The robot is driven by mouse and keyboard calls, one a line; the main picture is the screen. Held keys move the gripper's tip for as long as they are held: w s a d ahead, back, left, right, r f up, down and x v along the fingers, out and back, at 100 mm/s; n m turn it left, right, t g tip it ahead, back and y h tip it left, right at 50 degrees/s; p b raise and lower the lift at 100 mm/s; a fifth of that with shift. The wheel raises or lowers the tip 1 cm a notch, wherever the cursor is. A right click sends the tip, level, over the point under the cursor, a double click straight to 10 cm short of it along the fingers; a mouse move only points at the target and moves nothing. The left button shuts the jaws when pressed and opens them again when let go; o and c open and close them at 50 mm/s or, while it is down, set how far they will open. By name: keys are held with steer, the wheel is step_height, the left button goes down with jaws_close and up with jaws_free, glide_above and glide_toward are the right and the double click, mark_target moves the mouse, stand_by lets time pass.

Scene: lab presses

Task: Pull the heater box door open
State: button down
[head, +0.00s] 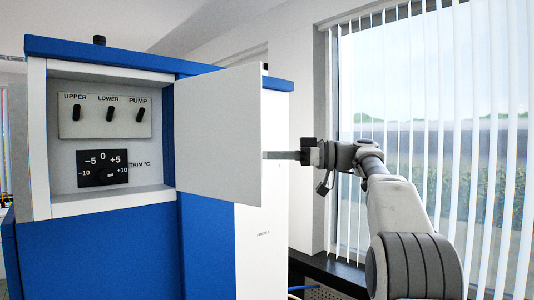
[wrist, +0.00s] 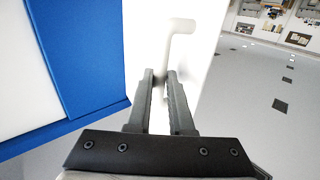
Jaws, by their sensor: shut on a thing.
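The heater box door (head: 220,135) is a plain white panel. It stands swung out from the blue and white cabinet, and the compartment to its left is open to view. In the wrist view the door (wrist: 205,55) shows its face with a pale bent handle (wrist: 178,27). My gripper (wrist: 160,80) is shut on the handle, its two dark fingers on either side of the handle's lower part.
Inside the compartment are a panel with UPPER, LOWER and PUMP switches (head: 104,116) and a black trim dial (head: 104,168). The blue cabinet body (head: 110,250) fills the lower left. A window with vertical blinds (head: 430,120) is behind my arm. Open floor (wrist: 255,95) lies right of the door.

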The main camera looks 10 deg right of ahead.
steer(key=shift+w+a+f, duration=0.1)
steer(key=shift+w+f, duration=0.05)
steer(key=shift+f, duration=0.15)
steer(key=c, duration=1.2)
jaws_free()
steer(key=shift+c, duration=0.2)
steer(key=o, duration=0.4)
steer(key=shift+w+a, duration=0.25)
steer(key=shift+w, duration=0.1)
steer(key=shift+o, duration=0.2)
steer(key=shift+s+d+r, duration=0.1)
steer(key=shift+s+d, duration=0.05)
steer(key=shift+s, duration=0.1)
steer(key=p+v, duration=0.2)
steer(key=v, duration=1.5)
steer(key=shift+d, duration=0.25)
steer(key=shift+a, duration=0.1)
